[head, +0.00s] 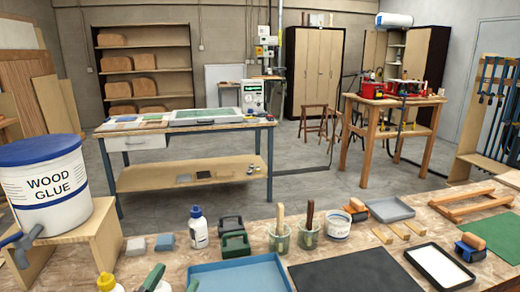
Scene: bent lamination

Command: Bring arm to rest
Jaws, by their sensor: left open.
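My left gripper (28,246) shows only in part at the left edge of the head view. It is dark blue-grey, and its jaws are open with nothing seen between them. It appears in front of the wooden stand (100,232), just below the wood glue bucket (45,187). I cannot tell whether it touches either. My right gripper is not in view.
The near bench holds a white bottle (198,227), green box (235,244), brush jars (280,238), blue tray (240,274), black mat (355,272) and white tray (440,266). A blue-framed workbench (190,132) and wooden table (393,101) stand beyond; grey floor lies between.

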